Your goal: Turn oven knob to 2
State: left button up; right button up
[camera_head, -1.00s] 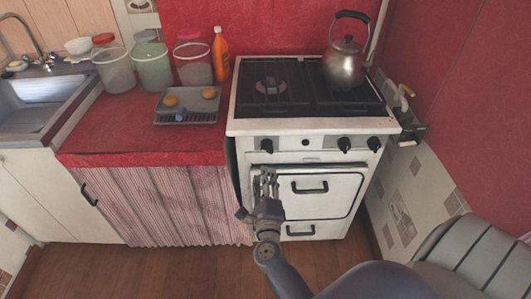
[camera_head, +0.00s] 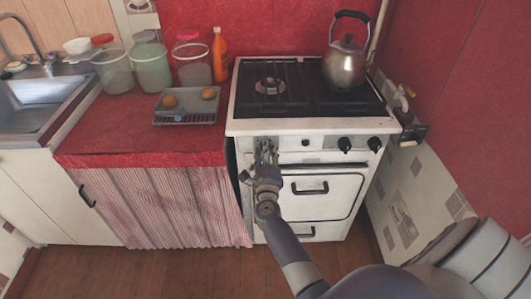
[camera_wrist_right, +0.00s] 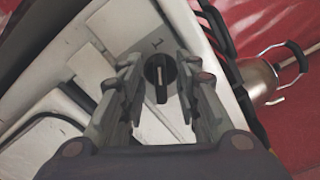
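The white stove (camera_head: 290,125) has black knobs along its front panel. The middle knob (camera_head: 344,144) and the right knob (camera_head: 375,144) show in the head view. The left knob is hidden there behind my right gripper (camera_head: 266,148). In the right wrist view a black knob (camera_wrist_right: 160,78) with a pointer ridge sits between the two spread fingers of my right gripper (camera_wrist_right: 158,64), with a gap on each side. A small mark shows on the panel near it. The gripper is open and holds nothing. My left gripper is not in view.
A metal kettle (camera_head: 345,68) stands on the hob's back right. The oven door handle (camera_head: 309,187) sticks out below the panel. A grey tray (camera_head: 187,118) with round items and several jars stand on the red counter (camera_head: 130,140). A wall lies close on the right.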

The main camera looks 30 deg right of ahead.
grip_shut()
jog(key=shift+f+n+p, duration=0.2)
jog(key=shift+n+p, duration=3.1)
jog(key=shift+n, duration=2.7)
